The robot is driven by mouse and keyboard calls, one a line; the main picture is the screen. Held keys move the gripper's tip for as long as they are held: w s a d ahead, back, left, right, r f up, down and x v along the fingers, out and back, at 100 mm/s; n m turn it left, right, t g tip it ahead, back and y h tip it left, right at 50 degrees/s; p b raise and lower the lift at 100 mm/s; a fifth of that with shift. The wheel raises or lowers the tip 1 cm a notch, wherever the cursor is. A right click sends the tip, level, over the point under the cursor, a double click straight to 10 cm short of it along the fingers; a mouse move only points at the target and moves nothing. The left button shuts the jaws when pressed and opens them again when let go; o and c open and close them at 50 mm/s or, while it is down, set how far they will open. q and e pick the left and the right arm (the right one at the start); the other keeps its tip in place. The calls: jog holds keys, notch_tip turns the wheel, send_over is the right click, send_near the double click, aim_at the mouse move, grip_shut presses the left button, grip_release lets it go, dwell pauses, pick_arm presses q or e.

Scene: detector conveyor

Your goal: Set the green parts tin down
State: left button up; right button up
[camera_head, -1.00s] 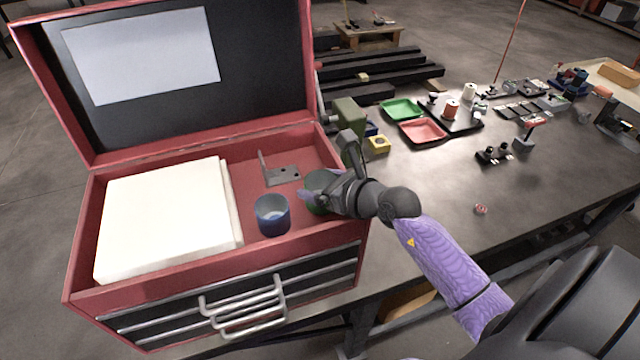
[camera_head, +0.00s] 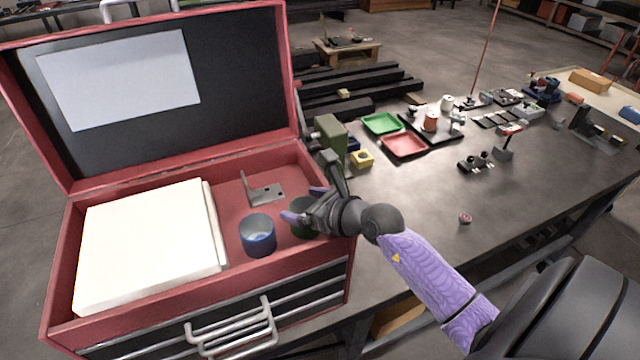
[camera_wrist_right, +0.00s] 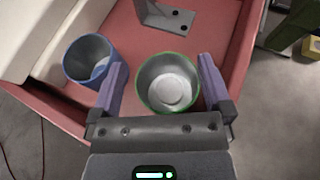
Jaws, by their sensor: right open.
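The green parts tin (camera_wrist_right: 168,84) stands upright on the red floor of the toolbox top compartment. It is round and open, with a pale disc inside. In the head view the green tin (camera_head: 301,222) is mostly hidden behind my right gripper (camera_head: 305,204). In the right wrist view my right gripper (camera_wrist_right: 165,85) is open, with its purple fingers on either side of the tin and small gaps between. A blue tin (camera_head: 258,236) stands just left of it, and also shows in the wrist view (camera_wrist_right: 90,60). My left gripper is not in view.
The red toolbox (camera_head: 180,168) has its lid raised at the back. A white block (camera_head: 150,245) fills its left part. A grey metal bracket (camera_head: 264,192) lies behind the tins. Green (camera_head: 382,123) and red trays (camera_head: 404,145) sit on the bench to the right.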

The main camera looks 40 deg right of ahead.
jog(key=v, duration=1.2)
jog(key=shift+r, duration=0.3)
jog(key=shift+s, duration=0.1)
